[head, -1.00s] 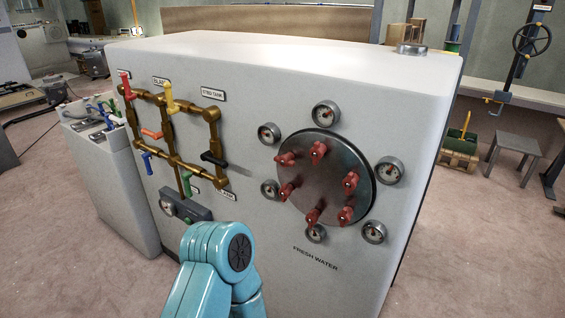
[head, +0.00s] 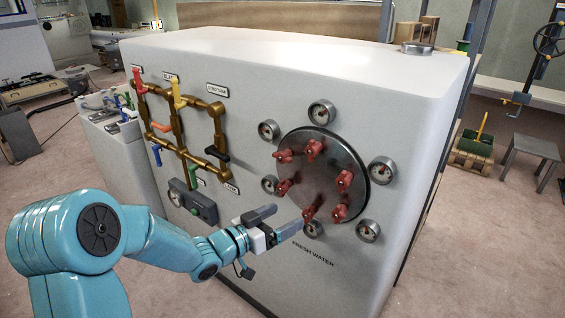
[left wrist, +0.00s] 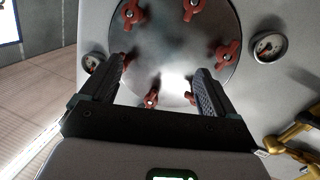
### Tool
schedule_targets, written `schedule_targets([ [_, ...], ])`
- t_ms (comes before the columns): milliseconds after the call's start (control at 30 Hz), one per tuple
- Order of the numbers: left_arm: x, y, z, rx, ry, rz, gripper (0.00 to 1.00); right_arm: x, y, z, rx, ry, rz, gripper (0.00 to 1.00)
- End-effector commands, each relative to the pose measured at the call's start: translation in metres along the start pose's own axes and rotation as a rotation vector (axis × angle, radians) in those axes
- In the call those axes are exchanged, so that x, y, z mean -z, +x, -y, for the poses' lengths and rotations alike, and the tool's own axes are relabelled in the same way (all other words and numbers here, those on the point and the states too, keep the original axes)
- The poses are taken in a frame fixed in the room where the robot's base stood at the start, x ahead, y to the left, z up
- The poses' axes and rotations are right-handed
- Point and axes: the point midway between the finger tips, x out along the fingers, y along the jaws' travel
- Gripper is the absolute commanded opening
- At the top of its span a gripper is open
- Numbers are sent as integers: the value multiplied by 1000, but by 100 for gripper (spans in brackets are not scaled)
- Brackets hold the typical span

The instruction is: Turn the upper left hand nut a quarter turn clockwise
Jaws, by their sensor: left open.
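The round dark metal plate (head: 325,178) on the white cabinet's front carries several red winged nuts in a ring. The upper left nut (head: 284,156) shows clear of my gripper in the head view. My left gripper (head: 288,216) is open and empty, low and left of the plate, its fingers pointing toward the cabinet. In the left wrist view the open jaws (left wrist: 160,72) have the plate (left wrist: 170,50) ahead of them. One red nut (left wrist: 150,97) shows between the fingers; others are partly hidden by them. I cannot tell which is the upper left one there.
Several round gauges (head: 321,112) surround the plate and stand out from the cabinet (head: 330,60). Brass pipes with coloured valve handles (head: 180,125) project left of it. A small grey box (head: 192,201) sits below the pipes.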

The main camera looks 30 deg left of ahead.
Motion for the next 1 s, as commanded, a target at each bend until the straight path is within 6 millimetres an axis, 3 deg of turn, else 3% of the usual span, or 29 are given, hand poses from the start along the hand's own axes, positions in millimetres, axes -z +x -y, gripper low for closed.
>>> schedule_targets([
  [33,30,-17,16,41,65,-39,89,1,-3,-2,1,-1,1,43],
  [133,67,-47,39,123,140,-83,89,3,-7,-5,1,-6,0,43],
  [233,85,-69,56,182,170,-103,89,3,-9,-5,-1,-7,0,43],
  [333,86,-72,65,203,171,-101,89,4,-11,-6,-2,-7,0,43],
  [467,88,-54,68,202,169,-99,89,5,-14,-6,-1,-6,1,43],
  [1000,101,64,92,202,167,-97,89,3,-39,7,-1,-5,2,43],
])
